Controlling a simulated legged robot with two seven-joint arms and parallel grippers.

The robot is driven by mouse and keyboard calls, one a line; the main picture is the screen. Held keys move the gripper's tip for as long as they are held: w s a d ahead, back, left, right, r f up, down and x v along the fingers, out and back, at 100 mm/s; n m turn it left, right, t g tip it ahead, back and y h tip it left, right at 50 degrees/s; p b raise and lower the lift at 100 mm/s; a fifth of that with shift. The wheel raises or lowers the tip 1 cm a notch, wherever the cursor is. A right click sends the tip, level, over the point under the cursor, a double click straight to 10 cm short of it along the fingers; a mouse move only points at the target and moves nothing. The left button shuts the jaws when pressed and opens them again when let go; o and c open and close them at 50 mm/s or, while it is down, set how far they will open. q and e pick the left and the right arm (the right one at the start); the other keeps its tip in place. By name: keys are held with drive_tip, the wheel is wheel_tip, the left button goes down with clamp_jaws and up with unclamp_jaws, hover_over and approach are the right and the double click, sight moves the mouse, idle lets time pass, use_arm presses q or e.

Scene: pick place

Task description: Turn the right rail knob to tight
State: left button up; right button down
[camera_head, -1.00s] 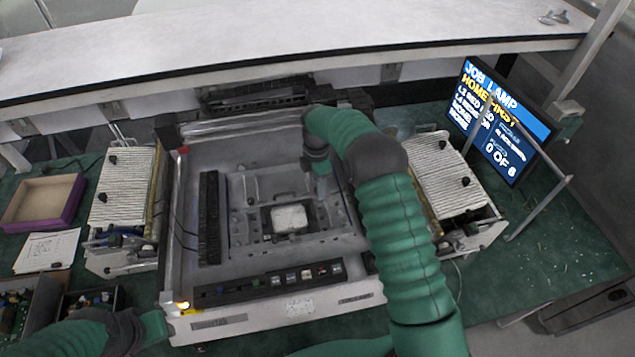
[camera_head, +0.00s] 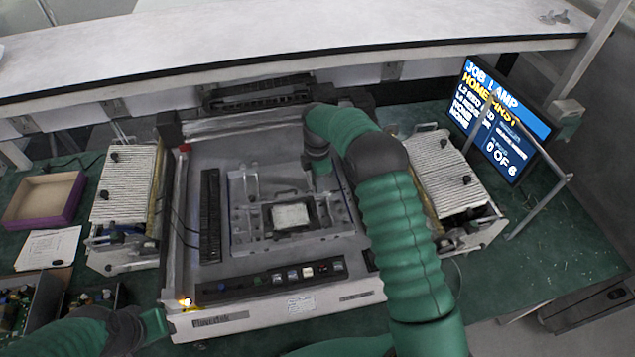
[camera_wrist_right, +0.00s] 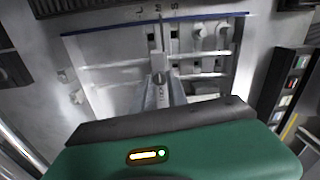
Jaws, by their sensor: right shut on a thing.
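The arm hides the knob and the fingertips there. My left gripper (camera_head: 153,327) is at the lower left, by the machine's front corner; its jaws cannot be made out.
Ribbed feeder trays (camera_head: 122,190) (camera_head: 440,175) flank the machine. A lit screen (camera_head: 500,118) stands at the right behind a metal bar frame. A purple-edged box (camera_head: 45,200) and papers (camera_head: 48,249) lie left. A lamp (camera_head: 184,302) glows yellow at the machine's front left corner.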

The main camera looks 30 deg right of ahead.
drive_tip(key=shift+d, duration=0.1)
drive_tip(key=m, duration=1.7)
drive_tip(key=shift+m, duration=0.4)
drive_tip(key=m, duration=0.5)
drive_tip(key=shift+s+m+t, duration=0.1)
drive_tip(key=shift+m+t, duration=0.2)
drive_tip(key=shift+f, duration=0.1)
drive_tip(key=c, duration=1.3)
unclamp_jaws()
